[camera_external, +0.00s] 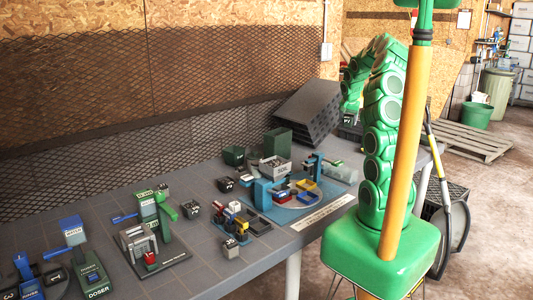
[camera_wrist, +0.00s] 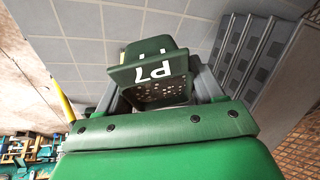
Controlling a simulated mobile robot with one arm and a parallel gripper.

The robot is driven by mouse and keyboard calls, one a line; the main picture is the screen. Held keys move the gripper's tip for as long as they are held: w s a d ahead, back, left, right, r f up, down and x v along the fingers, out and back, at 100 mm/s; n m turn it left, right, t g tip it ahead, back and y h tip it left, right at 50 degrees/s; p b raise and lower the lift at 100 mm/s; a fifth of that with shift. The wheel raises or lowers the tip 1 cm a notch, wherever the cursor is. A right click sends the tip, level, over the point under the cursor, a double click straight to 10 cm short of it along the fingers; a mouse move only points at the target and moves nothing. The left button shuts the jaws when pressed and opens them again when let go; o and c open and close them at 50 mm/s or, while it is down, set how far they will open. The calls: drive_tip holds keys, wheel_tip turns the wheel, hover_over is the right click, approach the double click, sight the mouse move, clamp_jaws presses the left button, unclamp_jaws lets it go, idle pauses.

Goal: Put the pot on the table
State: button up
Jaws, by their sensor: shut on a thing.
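A dark green pot (camera_wrist: 152,70) marked "P7" in white sits between the two grey fingers of my gripper (camera_wrist: 160,88) in the wrist view. My gripper is shut on it. In the external view the table (camera_external: 80,226) runs along the mesh wall.
A stack of black trays (camera_external: 308,108) stands by my gripper at the table's far end; it also shows in the wrist view (camera_wrist: 245,60). Green pots (camera_external: 278,142) and a blue mixing station (camera_external: 262,193) stand mid-table. Bare tabletop lies along the left back.

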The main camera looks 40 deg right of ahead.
drive_tip(key=s+d+f+m, duration=0.1)
drive_tip(key=s+d+m, duration=0.1)
drive_tip(key=s+d, duration=0.45)
drive_tip(key=s+d+f+m+g, duration=0.1)
drive_tip(key=s+d, duration=0.2)
drive_tip(key=s, duration=0.6)
drive_tip(key=s+d+f+m, duration=0.1)
drive_tip(key=s+d+m, duration=0.1)
drive_tip(key=s+d, duration=0.45)
drive_tip(key=shift+h, duration=0.4)
drive_tip(key=shift+w+d+f, duration=0.75)
drive_tip(key=shift+d+f, duration=0.9)
drive_tip(key=shift+f, duration=0.55)
drive_tip(key=shift+w+d+f, duration=0.7)
drive_tip(key=shift+d+f, duration=1)
drive_tip(key=shift+f, duration=0.55)
drive_tip(key=shift+w+d+f, duration=0.75)
drive_tip(key=shift+d+f, duration=0.9)
drive_tip(key=shift+f, duration=0.55)
drive_tip(key=shift+w+d+f, duration=0.2)
drive_tip(key=shift+d+f, duration=0.15)
drive_tip(key=shift+f, duration=0.25)
drive_tip(key=shift+w+f, duration=0.1)
drive_tip(key=shift+f, duration=1.4)
drive_tip(key=shift+f, duration=0.2)
